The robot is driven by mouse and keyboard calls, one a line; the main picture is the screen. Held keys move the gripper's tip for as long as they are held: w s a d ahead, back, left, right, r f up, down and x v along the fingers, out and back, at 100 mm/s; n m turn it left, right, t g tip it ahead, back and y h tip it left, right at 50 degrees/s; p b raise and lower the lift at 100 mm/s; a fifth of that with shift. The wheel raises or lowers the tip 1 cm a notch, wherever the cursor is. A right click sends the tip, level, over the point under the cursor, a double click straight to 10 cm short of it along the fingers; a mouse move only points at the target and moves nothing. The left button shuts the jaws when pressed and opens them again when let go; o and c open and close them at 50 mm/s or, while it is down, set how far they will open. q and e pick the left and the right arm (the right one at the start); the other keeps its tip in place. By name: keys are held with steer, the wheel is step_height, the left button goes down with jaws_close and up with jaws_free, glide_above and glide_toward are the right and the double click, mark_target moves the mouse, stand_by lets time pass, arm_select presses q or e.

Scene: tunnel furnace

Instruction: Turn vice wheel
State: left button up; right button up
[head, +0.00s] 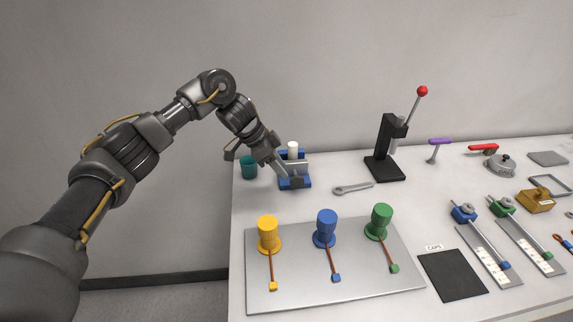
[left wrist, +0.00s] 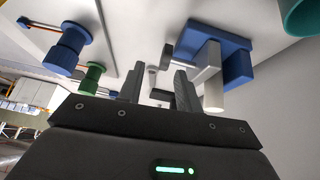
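The vice (head: 294,184) is blue with pale grey jaws and stands at the back left of the table, with a white cylinder (head: 293,147) upright at it. In the left wrist view the blue vice body (left wrist: 237,68) and the white cylinder (left wrist: 213,95) lie just beyond my fingers. A small grey round part, perhaps the wheel (left wrist: 166,57), shows near the gap between the fingertips. My left gripper (head: 279,169) points down at the vice's left front side. Its two fingers (left wrist: 158,85) are apart with nothing clearly between them. Contact cannot be told. My right gripper is not in view.
A teal cup (head: 249,168) stands close left of the vice. A wrench (head: 353,188) and a black lever press (head: 385,165) are to its right. A grey plate (head: 300,285) with yellow, blue and green knobs lies in front.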

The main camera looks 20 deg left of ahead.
mark_target(292, 178)
arm_select(q)
steer(key=s+f+h, duration=0.1)
steer(key=f, duration=0.1)
steer(key=s+f+n+h, duration=0.1)
steer(key=f, duration=0.2)
steer(key=s+a+f+h, duration=0.1)
steer(key=f, duration=0.1)
steer(key=shift+f, duration=0.4)
steer(key=shift+w+a+r+n+t+h, duration=0.1)
steer(key=shift+a+r+t+h, duration=0.15)
steer(key=shift+a+h, duration=0.15)
steer(key=shift+a+r+n+t+h, duration=0.1)
steer(key=shift+a+t+h, duration=0.2)
steer(key=shift+a+h, duration=0.1)
steer(key=shift+w+a+r+n+t+h, duration=0.1)
steer(key=shift+a+r+t+h, duration=0.15)
steer(key=shift+a+h, duration=0.15)
step_height(292, 178, up, 4)
steer(key=w+a+r+m+t+h, duration=0.1)
steer(key=w+a+t, duration=0.1)
steer(key=shift+m, duration=0.4)
steer(key=x, duration=0.4)
steer(key=p+x, duration=0.1)
steer(key=x, duration=0.2)
steer(key=s+x, duration=0.1)
steer(key=x, duration=0.3)
steer(key=shift+w+d+f, duration=0.15)
steer(key=shift+d+f, duration=0.1)
steer(key=shift+d, duration=0.2)
steer(key=shift+c, duration=0.3)
